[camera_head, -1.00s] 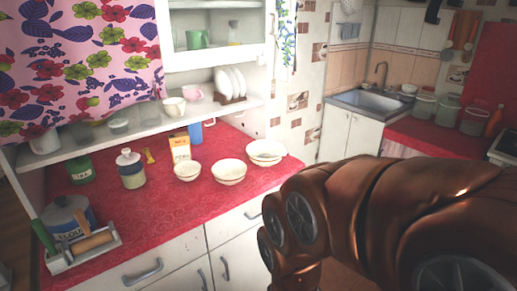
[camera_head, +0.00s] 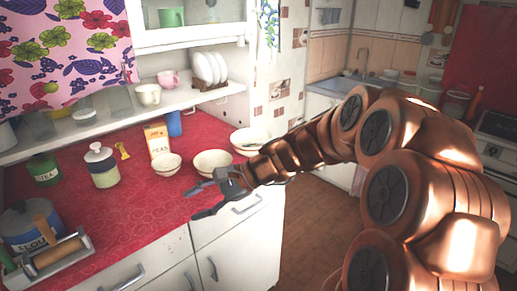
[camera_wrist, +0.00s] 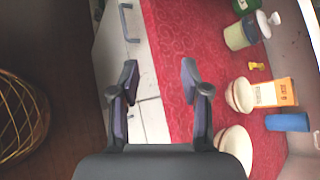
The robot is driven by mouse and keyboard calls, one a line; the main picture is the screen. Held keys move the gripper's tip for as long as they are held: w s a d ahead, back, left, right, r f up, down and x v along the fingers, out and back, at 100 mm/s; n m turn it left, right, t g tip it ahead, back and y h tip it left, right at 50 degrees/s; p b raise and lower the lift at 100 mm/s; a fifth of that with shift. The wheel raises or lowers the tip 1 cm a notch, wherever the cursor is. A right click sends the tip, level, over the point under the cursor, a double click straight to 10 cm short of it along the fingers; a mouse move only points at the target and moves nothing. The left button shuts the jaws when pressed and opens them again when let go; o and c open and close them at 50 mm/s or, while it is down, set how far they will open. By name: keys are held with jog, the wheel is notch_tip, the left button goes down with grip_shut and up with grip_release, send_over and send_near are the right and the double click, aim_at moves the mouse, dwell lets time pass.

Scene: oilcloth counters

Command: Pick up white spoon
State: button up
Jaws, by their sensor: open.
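I cannot make out a white spoon in either view. My gripper (camera_head: 193,203) is open and empty, reaching in from the right at the front edge of the red counter (camera_head: 130,215). In the wrist view its two fingers (camera_wrist: 158,70) are spread, with the drawer fronts and counter edge behind them. Three pale bowls stand on the counter beyond the gripper: a small one (camera_head: 167,163), a middle one (camera_head: 211,162) and one at the right (camera_head: 245,140), partly behind my arm. What lies in the bowls is unclear.
A flour pot (camera_head: 30,228), a rolling pin in a tray (camera_head: 60,252), a green tin (camera_head: 43,168), a lidded jar (camera_head: 102,166), an orange-white carton (camera_head: 157,141) and a blue cup (camera_head: 174,123) stand on the counter. A shelf (camera_head: 120,118) overhangs its back. The counter's front middle is clear.

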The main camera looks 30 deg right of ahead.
jog(key=w+d+m+t+b, duration=0.2)
jog(key=w+d+m+t, duration=0.6)
jog(key=d, duration=0.7)
jog(key=w+d+m+t+h+b, duration=0.1)
jog(key=w+d+m+t+h, duration=0.2)
jog(key=d, duration=0.7)
jog(key=w+d+m+t+h, duration=0.1)
jog(key=d+m+h, duration=0.3)
jog(key=d, duration=0.6)
jog(key=m+y+p, duration=0.1)
jog(key=y, duration=0.1)
send_near(258, 143)
jog(key=w+r, duration=0.1)
jog(key=w+a+r, duration=0.1)
jog(key=r, duration=0.1)
jog(key=shift+w, duration=0.35)
jog(key=shift+w+a+h, duration=0.15)
jog(key=shift+w+h, duration=0.15)
jog(key=shift+w, duration=0.4)
grip_shut()
